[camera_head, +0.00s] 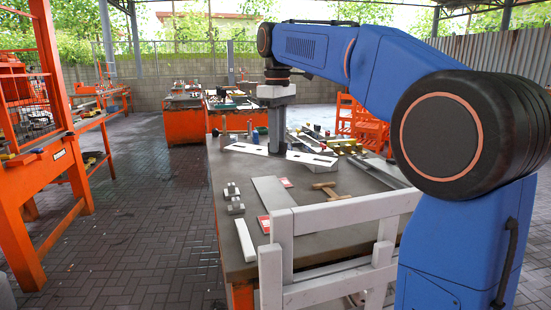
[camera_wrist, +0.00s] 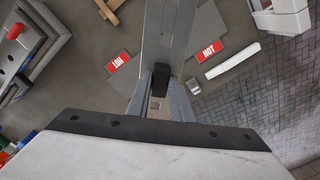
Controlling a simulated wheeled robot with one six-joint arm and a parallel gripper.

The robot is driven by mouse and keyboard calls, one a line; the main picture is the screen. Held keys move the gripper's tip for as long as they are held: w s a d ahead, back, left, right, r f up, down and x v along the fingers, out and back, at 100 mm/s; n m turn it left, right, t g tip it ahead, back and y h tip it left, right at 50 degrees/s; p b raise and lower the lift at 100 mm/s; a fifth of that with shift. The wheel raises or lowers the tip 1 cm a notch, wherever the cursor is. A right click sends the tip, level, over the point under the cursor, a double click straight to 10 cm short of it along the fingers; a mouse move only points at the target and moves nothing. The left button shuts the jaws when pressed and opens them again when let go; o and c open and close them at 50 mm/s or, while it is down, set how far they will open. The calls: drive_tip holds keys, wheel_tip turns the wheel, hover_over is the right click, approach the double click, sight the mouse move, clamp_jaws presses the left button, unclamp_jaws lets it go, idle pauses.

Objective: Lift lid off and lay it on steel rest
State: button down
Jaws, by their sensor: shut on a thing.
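My gripper (camera_head: 277,150) points straight down over the work table in the head view. It is shut on what seems to be the lid. Pale slotted strips (camera_head: 245,149) show on both sides of the jaws; I cannot tell whether they are one piece or touch the table. In the wrist view my gripper (camera_wrist: 160,85) shows a dark part between its fingers, and a light plate reaches to the top edge. A flat grey plate (camera_head: 270,192), likely the steel rest, lies nearer the front between two red labels. It shows partly in the wrist view (camera_wrist: 205,25), behind the jaws.
Red HOT labels (camera_wrist: 210,48) lie beside the grey plate. A white bar (camera_head: 245,240), small metal blocks (camera_head: 234,200) and a wooden T-shaped tool (camera_head: 325,190) lie near. Several tools and bottles crowd the table's far right. A pale frame (camera_head: 330,220) stands at the front.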

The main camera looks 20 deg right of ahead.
sight(278, 158)
drive_tip(key=f+m, duration=0.1)
drive_tip(key=m, duration=0.1)
drive_tip(key=f+m, duration=0.1)
drive_tip(key=m, duration=0.1)
drive_tip(key=shift+s+f+m, duration=0.2)
drive_tip(key=shift+f+m, duration=0.2)
drive_tip(key=f+m, duration=0.1)
drive_tip(key=m, duration=0.1)
drive_tip(key=f+m, duration=0.1)
drive_tip(key=m, duration=0.1)
drive_tip(key=shift+s+f, duration=0.1)
drive_tip(key=shift+s, duration=0.1)
drive_tip(key=shift+f, duration=0.1)
drive_tip(key=shift+f, duration=3.3)
drive_tip(key=shift+f, duration=0.6)
drive_tip(key=c, duration=1.1)
unclamp_jaws()
